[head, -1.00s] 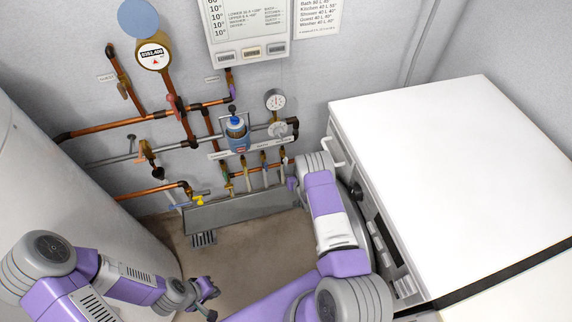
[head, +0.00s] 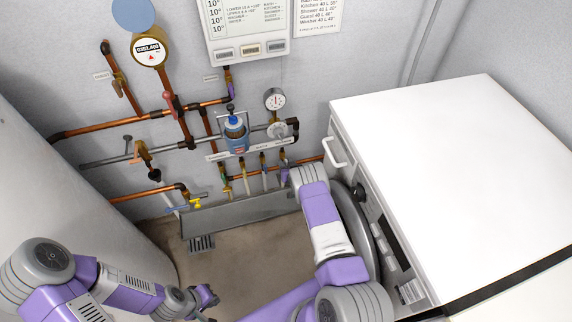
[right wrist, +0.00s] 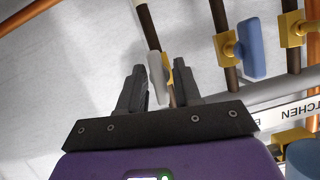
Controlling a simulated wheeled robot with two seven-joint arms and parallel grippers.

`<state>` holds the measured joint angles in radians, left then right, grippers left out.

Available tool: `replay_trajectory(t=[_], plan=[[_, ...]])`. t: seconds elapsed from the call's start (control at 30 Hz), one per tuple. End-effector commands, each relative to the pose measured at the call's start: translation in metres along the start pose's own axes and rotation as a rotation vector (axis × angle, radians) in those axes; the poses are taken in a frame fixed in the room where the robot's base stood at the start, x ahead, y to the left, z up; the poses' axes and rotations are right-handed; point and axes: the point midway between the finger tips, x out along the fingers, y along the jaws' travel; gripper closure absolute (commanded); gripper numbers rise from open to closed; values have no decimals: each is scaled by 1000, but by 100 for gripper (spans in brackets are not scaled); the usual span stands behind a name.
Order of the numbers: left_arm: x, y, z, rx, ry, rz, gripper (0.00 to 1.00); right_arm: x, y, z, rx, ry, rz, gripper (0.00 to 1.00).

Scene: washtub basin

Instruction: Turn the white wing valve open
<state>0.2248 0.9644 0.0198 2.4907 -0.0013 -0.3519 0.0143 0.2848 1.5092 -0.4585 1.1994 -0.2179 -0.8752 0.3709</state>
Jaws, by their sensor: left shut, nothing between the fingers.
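The white wing valve's handle (right wrist: 157,80) is a small pale wing on a brass body, on a dark pipe in the right wrist view. It lies between the two dark fingers of my right gripper (right wrist: 158,82), nearer the left finger. The fingers stand apart, and I see no firm grip on it. In the head view my right wrist hides the right fingertips and the white handle at the right end of the valve row. My left gripper (head: 207,297) is shut and empty, low over the floor, far from the valve.
A blue wing valve (right wrist: 253,48) sits right of the white one in the right wrist view, near a label strip (right wrist: 285,116). In the head view a grey trough (head: 240,211) runs below the valves. A white-topped appliance (head: 440,170) stands close right of my right arm.

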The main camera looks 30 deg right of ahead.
Motion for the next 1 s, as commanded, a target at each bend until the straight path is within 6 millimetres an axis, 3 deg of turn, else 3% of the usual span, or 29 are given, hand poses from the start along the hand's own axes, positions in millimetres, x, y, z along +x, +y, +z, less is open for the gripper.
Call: replay_trajectory(t=[0.03,0.2,1.0], plan=[[0,0,0,0,0,0,100,0,0,0,0,0,0,76],[0,0,0,0,0,0,100,0,0,0,0,0,0,100],[0,0,0,0,0,0,100,0,-1,0,-156,0,64,100]])
